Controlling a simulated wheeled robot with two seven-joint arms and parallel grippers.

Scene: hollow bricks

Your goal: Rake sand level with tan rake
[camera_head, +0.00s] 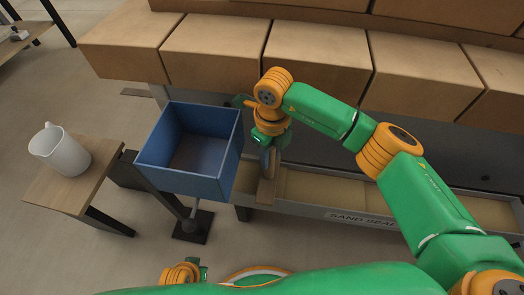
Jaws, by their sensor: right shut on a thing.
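My right gripper (268,158) points down over the left end of a long grey sand tray (412,223). It is shut on the tan rake (266,192), whose flat tan part hangs below the fingers at the tray. The arm and gripper hide part of the rake, and I cannot tell whether its lower edge touches the sand. Tan sand (325,190) lies in the tray to the right of the rake.
A blue open box (212,186) on a stand is close left of my right gripper. Big tan blocks (318,57) line the back. Grey floor is clear at the lower left.

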